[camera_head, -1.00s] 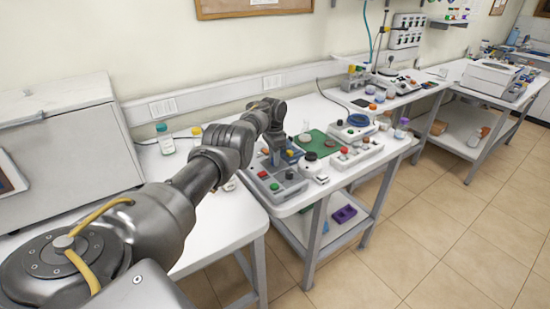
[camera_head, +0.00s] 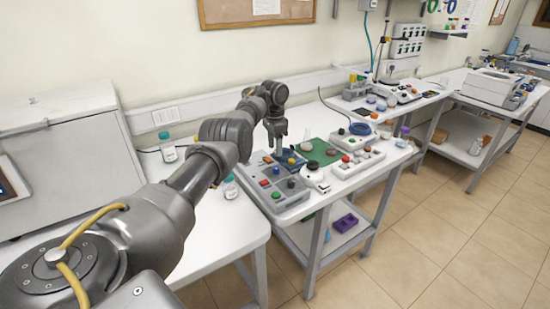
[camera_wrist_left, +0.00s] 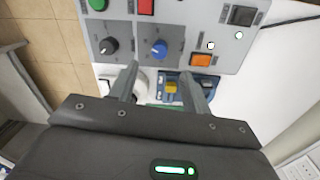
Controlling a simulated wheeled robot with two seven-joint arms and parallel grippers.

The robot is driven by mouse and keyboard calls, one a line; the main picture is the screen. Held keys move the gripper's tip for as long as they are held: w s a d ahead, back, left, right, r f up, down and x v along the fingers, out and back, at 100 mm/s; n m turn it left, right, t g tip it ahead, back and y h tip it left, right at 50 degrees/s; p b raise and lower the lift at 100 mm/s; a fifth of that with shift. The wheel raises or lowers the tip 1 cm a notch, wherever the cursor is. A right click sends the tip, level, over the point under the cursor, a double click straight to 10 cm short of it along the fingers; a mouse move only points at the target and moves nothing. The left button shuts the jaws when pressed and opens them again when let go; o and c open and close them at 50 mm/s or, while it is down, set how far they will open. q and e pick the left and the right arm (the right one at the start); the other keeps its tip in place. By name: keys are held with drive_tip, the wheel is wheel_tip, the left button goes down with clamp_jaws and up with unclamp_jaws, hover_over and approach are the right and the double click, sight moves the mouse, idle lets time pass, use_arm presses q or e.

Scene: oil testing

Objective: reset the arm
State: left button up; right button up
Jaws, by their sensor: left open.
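My left arm comes in from the left in the head view. Its gripper (camera_head: 277,146) points down above the far side of the grey control panel (camera_head: 268,183), near the green mat. In the left wrist view the two fingers of the left gripper (camera_wrist_left: 163,84) stand apart with nothing between them. Beyond them lies the panel face (camera_wrist_left: 188,14) with a black knob (camera_wrist_left: 109,46), a blue knob (camera_wrist_left: 159,48) and an orange button (camera_wrist_left: 201,60). A blue device with a yellow part (camera_wrist_left: 171,87) shows between and beside the fingers. My right gripper is not in view.
A green mat (camera_head: 318,149) and a white button box (camera_head: 357,163) lie right of the panel. Bottles (camera_head: 168,148) stand on the left table, beside a large white cabinet (camera_head: 65,160). A walkway of tiled floor (camera_head: 440,220) is open at right.

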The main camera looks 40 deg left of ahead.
use_arm(q)
drive_tip(key=shift+r, duration=1.15)
